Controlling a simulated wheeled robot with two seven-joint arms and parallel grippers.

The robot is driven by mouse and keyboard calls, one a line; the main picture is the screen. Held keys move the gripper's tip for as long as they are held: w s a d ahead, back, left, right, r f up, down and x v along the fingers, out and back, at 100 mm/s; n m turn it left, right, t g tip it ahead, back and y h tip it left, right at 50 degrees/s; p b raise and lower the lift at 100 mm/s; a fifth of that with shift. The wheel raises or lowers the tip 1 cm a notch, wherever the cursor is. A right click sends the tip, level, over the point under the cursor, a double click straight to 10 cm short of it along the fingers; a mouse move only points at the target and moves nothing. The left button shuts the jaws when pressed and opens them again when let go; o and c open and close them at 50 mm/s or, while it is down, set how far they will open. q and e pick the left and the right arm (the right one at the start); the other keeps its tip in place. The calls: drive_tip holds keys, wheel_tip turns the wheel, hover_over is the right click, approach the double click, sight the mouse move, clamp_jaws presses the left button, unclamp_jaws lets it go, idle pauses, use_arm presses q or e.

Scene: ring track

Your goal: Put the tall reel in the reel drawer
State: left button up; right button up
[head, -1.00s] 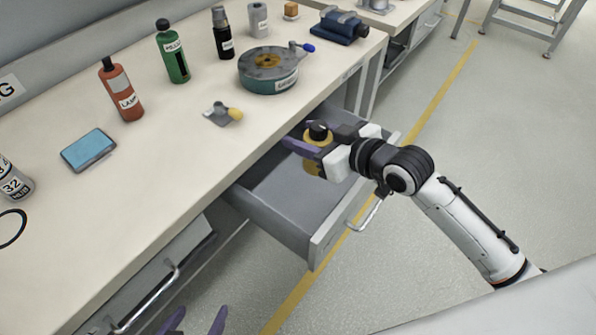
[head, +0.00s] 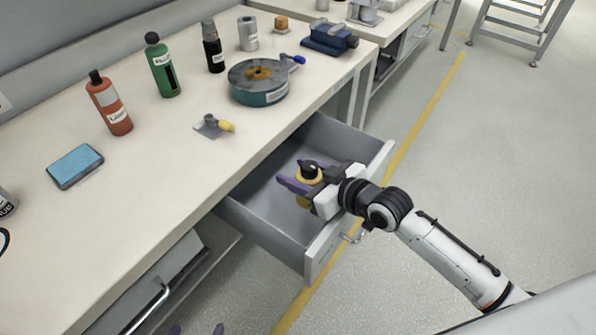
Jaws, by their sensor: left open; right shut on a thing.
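The tall reel, yellow with a black top (head: 309,170), is held by my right gripper (head: 300,180), whose purple fingers are shut around it. The reel appears upright, over or inside the open drawer (head: 262,228). Its lower part is partly hidden by the fingers, and I cannot tell whether it touches the drawer floor. The drawer is pulled out from under the bench and looks empty otherwise. My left gripper (head: 197,331) shows only as two purple fingertips at the bottom edge, apart and empty.
On the bench (head: 150,210) stand a round grey-green device (head: 258,93), a small grey piece with a yellow knob (head: 212,126), several bottles, a blue box (head: 75,166) and a blue vise (head: 329,40).

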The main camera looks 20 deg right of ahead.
drive_tip(key=shift+f, duration=0.4)
drive_tip(key=o, duration=1.2)
drive_tip(key=shift+f, duration=0.15)
drive_tip(key=shift+s, duration=0.1)
drive_tip(key=shift+f, duration=0.1)
drive_tip(key=shift+r, duration=0.2)
drive_tip(key=v, duration=0.4)
drive_tip(key=p+v, duration=0.1)
drive_tip(key=v, duration=0.3)
drive_tip(key=r+v, duration=0.1)
drive_tip(key=v, duration=0.3)
drive_tip(key=shift+r+p, duration=0.1)
drive_tip(key=shift+p, duration=0.3)
